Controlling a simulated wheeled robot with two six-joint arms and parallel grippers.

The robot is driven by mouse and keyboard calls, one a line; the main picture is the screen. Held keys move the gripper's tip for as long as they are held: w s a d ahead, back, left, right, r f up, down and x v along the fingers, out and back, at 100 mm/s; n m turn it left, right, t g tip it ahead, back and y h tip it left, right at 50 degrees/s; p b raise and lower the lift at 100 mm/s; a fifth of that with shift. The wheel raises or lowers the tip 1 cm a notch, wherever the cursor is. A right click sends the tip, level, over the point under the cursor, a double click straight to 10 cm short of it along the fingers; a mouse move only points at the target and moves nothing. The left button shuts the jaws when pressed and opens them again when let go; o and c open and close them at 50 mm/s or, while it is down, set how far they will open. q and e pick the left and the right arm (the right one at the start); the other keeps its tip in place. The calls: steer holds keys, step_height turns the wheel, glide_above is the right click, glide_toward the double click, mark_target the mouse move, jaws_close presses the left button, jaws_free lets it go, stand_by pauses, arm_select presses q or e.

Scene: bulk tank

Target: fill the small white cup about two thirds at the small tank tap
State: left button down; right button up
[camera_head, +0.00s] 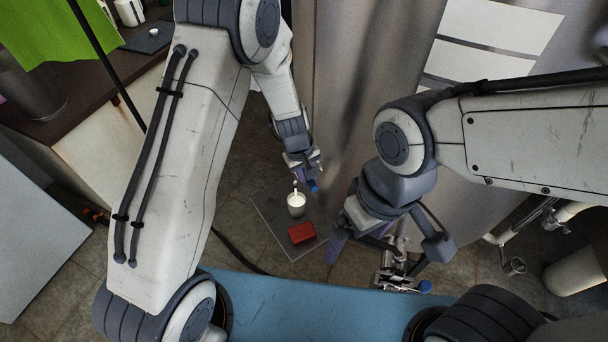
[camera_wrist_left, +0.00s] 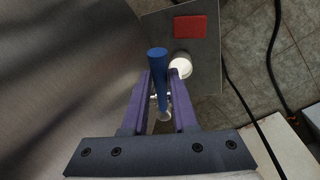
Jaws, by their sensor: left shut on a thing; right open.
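The small white cup (camera_head: 296,207) stands upright on a grey plate (camera_head: 268,208) low by the tank. It also shows in the left wrist view (camera_wrist_left: 181,67), white inside; I cannot tell its fill level. A thin white streak is above the cup in the head view, seemingly a stream from the small tap. My left gripper (camera_head: 306,178) is shut on the small tap's blue handle (camera_wrist_left: 157,72), above the cup. The tap's metal body is mostly hidden between the purple fingers. My right gripper (camera_head: 388,248) is open, with no held thing visible.
A red block (camera_head: 301,233) lies on the plate beside the cup. A second metal tap (camera_head: 396,270) with a blue end is by my right gripper. The steel tank (camera_head: 350,90) stands behind. A dark hose (camera_head: 236,249) runs over the tiled floor.

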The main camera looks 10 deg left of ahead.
arm_select(q)
steer(key=shift+w+d+r+n+p, duration=0.15)
steer(key=shift+d+r+n+p, duration=0.25)
steer(key=shift+n+p, duration=0.2)
steer(key=shift+w+d+f+n+p, duration=0.3)
steer(key=shift+f+n+p, duration=0.15)
steer(key=shift+n, duration=0.25)
arm_select(e)
step_height(320, 180, up, 3)
steer(key=shift+r, duration=0.1)
arm_select(q)
steer(key=shift+r, duration=0.1)
steer(key=c, duration=0.7)
jaws_free()
steer(key=r, duration=0.3)
steer(key=s+a+r, duration=0.1)
steer(key=r, duration=0.6)
steer(key=shift+s+a+r, duration=0.1)
steer(key=shift+s+a, duration=0.15)
arm_select(e)
steer(key=shift+r, duration=0.15)
